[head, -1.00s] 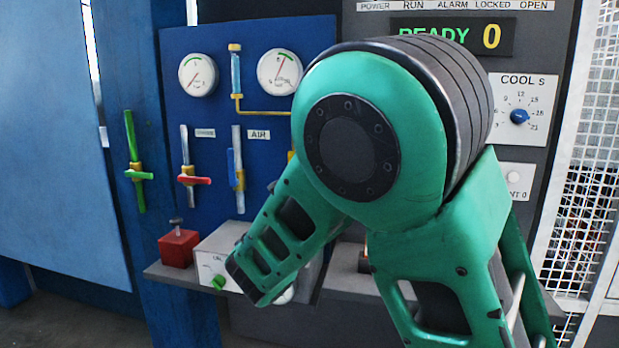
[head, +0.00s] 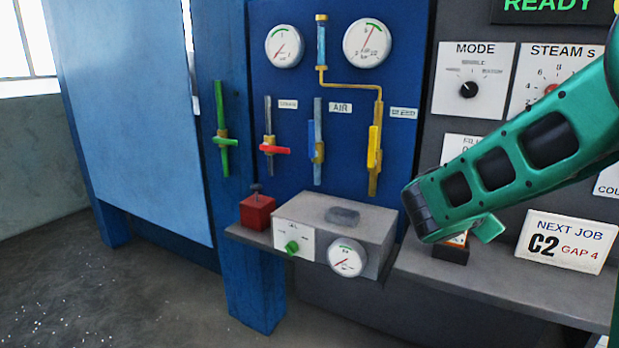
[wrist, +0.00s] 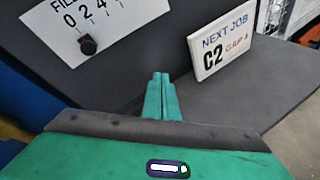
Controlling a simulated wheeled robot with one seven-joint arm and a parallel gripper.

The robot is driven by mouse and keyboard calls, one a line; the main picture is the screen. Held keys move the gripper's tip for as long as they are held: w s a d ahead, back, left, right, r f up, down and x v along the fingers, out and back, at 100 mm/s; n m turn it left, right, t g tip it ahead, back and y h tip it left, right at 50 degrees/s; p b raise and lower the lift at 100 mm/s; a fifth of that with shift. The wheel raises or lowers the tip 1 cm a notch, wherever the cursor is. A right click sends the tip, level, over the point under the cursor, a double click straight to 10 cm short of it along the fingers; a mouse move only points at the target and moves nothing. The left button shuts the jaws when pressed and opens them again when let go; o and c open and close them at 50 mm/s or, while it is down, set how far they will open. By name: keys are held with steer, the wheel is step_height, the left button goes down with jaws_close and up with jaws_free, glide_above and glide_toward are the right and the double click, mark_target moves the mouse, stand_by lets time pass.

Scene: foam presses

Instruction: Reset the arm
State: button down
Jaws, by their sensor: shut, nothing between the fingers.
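My gripper (wrist: 162,82) shows in the wrist view with its two green fingers together and nothing between them. It points toward the dark panel face above the grey shelf (wrist: 245,100), left of the NEXT JOB card (wrist: 221,43). In the head view my green arm comes in from the right edge. Its end is in front of the panel, just left of the same card (head: 566,242). The fingertips cannot be made out clearly there.
A grey gauge box (head: 345,225) and a red block with a knob (head: 257,212) sit left of my arm's end. Valve levers, such as the yellow one (head: 375,150), stand on the blue panel. A MODE dial (head: 468,90) is above the arm. Open floor lies at lower left.

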steer(key=s+d+f+m+g+y, duration=0.25)
steer(key=s+f+m, duration=0.25)
steer(key=s+m, duration=0.25)
steer(key=s+d+f+m+g+y, duration=0.2)
steer(key=s+d+f+m+g, duration=0.3)
steer(key=s, duration=0.4)
steer(key=s+a+m+g+y, duration=0.1)
steer(key=s+a+m+y, duration=0.2)
steer(key=s+a+m, duration=0.2)
steer(key=s+a+m+g+y, duration=0.1)
steer(key=s+a+m+y, duration=0.2)
steer(key=s+m, duration=0.6)
steer(key=s+a, duration=0.2)
steer(key=s, duration=0.3)
steer(key=shift+s+f, duration=0.15)
steer(key=shift+d, duration=0.1)
steer(key=shift+w+f, duration=0.25)
steer(key=shift+w, duration=0.35)
